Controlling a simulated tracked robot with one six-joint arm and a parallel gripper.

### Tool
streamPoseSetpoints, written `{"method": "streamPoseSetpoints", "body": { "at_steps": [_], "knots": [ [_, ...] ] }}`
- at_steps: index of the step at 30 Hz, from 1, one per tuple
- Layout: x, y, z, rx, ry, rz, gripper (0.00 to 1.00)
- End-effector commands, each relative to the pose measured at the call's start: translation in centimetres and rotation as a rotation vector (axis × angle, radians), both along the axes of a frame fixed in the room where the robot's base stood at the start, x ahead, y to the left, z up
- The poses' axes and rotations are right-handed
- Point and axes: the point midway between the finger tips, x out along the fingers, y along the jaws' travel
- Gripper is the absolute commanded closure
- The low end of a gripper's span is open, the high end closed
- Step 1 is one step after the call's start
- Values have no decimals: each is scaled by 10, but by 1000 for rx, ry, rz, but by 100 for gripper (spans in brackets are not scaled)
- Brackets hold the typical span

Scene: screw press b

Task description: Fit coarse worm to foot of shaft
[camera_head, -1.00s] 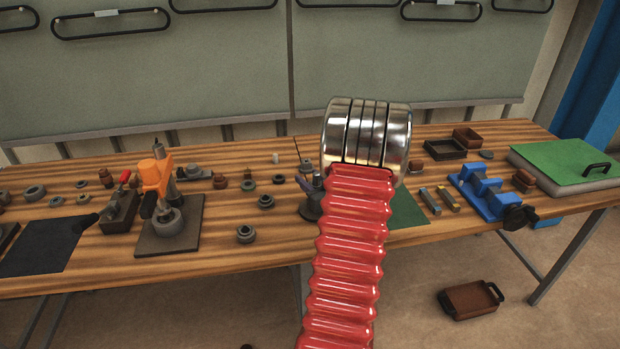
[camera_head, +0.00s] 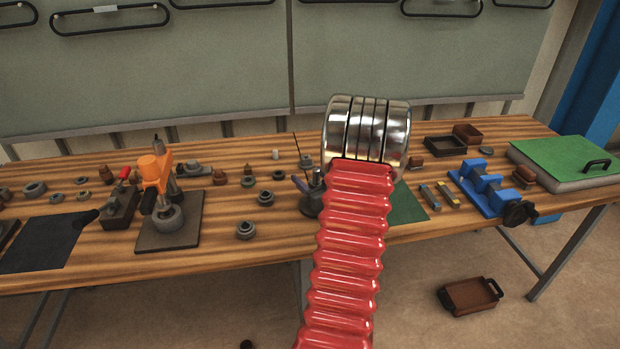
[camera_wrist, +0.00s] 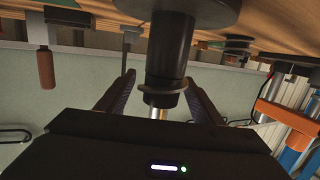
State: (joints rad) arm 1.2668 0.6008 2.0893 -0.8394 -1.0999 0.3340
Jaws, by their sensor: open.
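A dark upright post on a round base (camera_head: 311,207) stands on the bench just left of my red arm. In the wrist view, where the bench shows at the top, a dark stepped post (camera_wrist: 168,55) with a collar and a bright metal end runs between my fingers. It appears to be the same post. My gripper (camera_wrist: 160,80) is open, with one finger on each side of the post; contact is unclear. In the head view my arm hides most of the gripper. I cannot tell which part is the coarse worm or the shaft.
An orange press (camera_head: 156,178) stands to the left, with several small round parts between. A blue vise (camera_head: 485,188) and a green-topped board (camera_head: 565,160) are on the right. A brown tray (camera_head: 470,296) lies on the floor.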

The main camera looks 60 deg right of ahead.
Motion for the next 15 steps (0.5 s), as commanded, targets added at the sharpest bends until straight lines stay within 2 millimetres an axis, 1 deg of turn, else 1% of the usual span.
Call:
{"method": "streamPoseSetpoints", "body": {
  "at_steps": [10, 15],
  "knots": [
    [-3, 2, -1, 2, 1, 0, 38],
    [-15, 8, 2, 2, 1, -2, 38]
  ]
}}
